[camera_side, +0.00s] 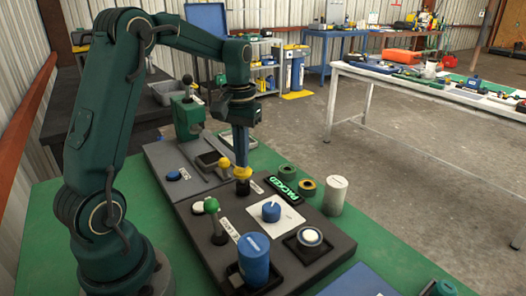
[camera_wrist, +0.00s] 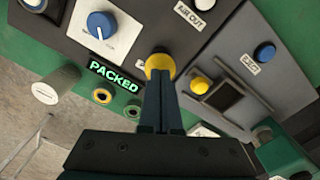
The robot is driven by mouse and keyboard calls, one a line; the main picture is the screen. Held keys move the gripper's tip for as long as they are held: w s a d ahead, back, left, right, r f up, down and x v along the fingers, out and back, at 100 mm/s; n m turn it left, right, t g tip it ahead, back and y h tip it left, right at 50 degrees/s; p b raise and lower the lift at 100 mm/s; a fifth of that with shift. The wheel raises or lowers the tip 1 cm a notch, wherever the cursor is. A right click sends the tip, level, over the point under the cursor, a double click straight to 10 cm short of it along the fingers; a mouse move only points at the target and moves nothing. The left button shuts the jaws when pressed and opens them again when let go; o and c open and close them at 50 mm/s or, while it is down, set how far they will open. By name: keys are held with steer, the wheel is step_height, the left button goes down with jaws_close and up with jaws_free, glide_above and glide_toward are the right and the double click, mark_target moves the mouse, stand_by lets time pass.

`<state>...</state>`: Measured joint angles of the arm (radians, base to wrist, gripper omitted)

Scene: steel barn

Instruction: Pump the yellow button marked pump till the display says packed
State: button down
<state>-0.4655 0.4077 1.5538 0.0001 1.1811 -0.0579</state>
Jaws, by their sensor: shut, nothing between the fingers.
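The yellow button (camera_side: 243,173) stands on a black base on the dark panel. It also shows in the wrist view (camera_wrist: 159,64), directly beyond my fingertips. My gripper (camera_side: 241,163) is shut and empty, pointing down with its tips at the top of the button; the fingers also fill the middle of the wrist view (camera_wrist: 161,85). They look to be touching the button, but I cannot tell how far it is pressed. The display (camera_side: 286,190) reads PACKED in lit green letters, also readable in the wrist view (camera_wrist: 116,76). The pump marking is not readable here.
Close by are a yellow knob (camera_side: 224,162), a green-topped lever (camera_side: 212,207), a blue dial (camera_side: 271,211), a blue cylinder (camera_side: 254,262) and a white round button (camera_side: 310,236). A white cylinder (camera_side: 335,194) and rings (camera_side: 306,187) stand beside the panel.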

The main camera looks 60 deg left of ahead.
steer(key=shift+r, duration=2.7)
steer(key=shift+w+d+r, duration=0.1)
steer(key=shift+d+r, duration=0.05)
steer(key=shift+d, duration=0.05)
steer(key=s+d+r+m+t, duration=0.3)
steer(key=s+d+r, duration=0.25)
steer(key=d, duration=0.45)
steer(key=s+d+f+m+t, duration=0.2)
steer(key=s+d+f+m, duration=0.1)
steer(key=s+f, duration=0.3)
steer(key=shift+s+d+f+t, duration=0.2)
steer(key=shift+s+t, duration=0.1)
steer(key=shift+s, duration=0.4)
